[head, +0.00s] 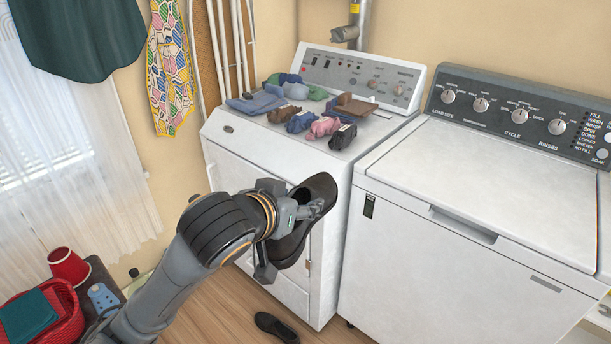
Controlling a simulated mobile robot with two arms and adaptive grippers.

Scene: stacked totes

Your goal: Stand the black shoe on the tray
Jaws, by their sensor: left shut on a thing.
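My left gripper (290,236) is shut on a black shoe (320,186). It holds the shoe tilted, one end up, in front of the white dryer. The gripper covers part of the shoe's middle. A second black shoe (277,328) lies on the wooden floor below, near the bottom edge. A dark flat surface (101,271) at the lower left may be the tray; my left arm and the things on it hide much of it. My right gripper is not in view.
A blue clog (103,298), a red pot (68,266) and a red basket (62,299) with a green cloth crowd the lower left. Several folded and rolled clothes (298,122) lie on the dryer (240,135). The washer's lid (490,180) is clear.

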